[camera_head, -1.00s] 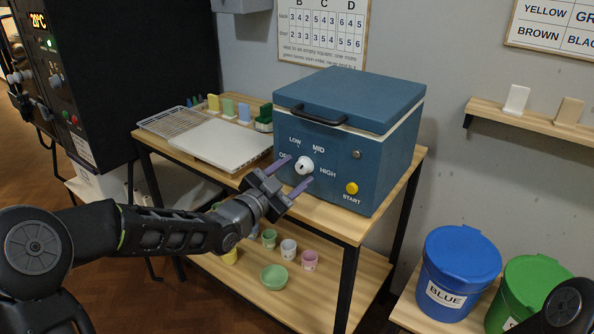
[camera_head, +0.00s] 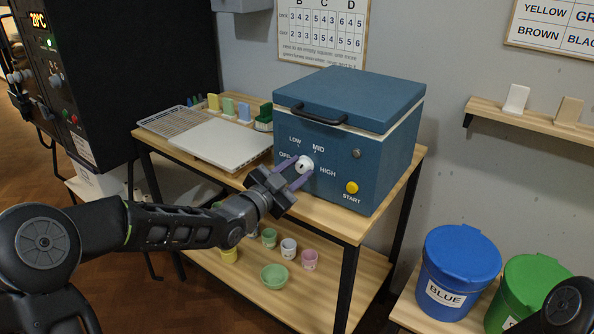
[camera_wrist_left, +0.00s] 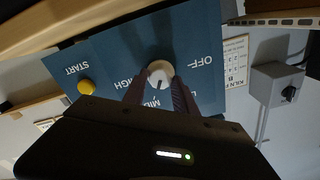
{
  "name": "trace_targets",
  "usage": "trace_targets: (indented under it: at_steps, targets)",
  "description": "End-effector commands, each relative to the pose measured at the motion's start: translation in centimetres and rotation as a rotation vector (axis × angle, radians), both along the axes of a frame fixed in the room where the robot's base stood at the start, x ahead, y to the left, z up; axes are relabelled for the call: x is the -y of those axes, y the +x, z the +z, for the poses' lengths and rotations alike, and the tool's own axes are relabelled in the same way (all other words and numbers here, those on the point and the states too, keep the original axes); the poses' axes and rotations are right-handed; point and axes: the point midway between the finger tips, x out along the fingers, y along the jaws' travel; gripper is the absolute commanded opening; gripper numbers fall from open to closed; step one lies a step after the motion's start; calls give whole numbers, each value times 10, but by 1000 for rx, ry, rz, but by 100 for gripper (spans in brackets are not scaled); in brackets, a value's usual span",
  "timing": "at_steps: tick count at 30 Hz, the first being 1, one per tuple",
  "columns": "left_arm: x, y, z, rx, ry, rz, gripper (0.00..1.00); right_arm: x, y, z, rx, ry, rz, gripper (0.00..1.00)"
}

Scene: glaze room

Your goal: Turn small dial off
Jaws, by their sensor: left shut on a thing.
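The small dial (camera_head: 305,163) is a round white knob on the front of a blue box-shaped kiln (camera_head: 335,180). LOW, MID and HIGH are lettered around it, with OFF at its left. The dial also shows in the left wrist view (camera_wrist_left: 160,70), where the lettering is upside down. My left gripper (camera_head: 294,169) is shut on the dial, with one purple finger on each side. Its fingers also show in the wrist view (camera_wrist_left: 156,88). Where the dial points is hard to tell. My right gripper is out of view.
A yellow START button (camera_head: 352,188) sits low on the same panel. A white board (camera_head: 222,143) and a wire rack (camera_head: 172,121) lie left of the kiln. Small pots stand on the lower shelf. A blue bucket (camera_head: 460,262) and a green bucket (camera_head: 535,280) stand at right.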

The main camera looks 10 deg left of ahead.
Motion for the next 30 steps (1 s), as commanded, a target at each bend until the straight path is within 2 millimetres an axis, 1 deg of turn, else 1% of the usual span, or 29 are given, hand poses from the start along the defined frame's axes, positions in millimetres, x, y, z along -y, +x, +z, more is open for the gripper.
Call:
trace_targets:
  at_steps: [1,3,11,17,23,30]
  targets:
    - [0,0,0,0,0,-1,4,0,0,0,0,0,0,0]
    - [0,0,0,0,0,-1,0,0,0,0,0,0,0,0]
    - [0,0,0,-4,-6,0,0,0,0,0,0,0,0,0]
    - [0,0,0,-19,-46,-1,0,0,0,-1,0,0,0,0]
    - [0,0,0,-56,-138,0,0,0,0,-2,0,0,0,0]
    - [-1,0,0,-126,-313,1,0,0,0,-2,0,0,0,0]
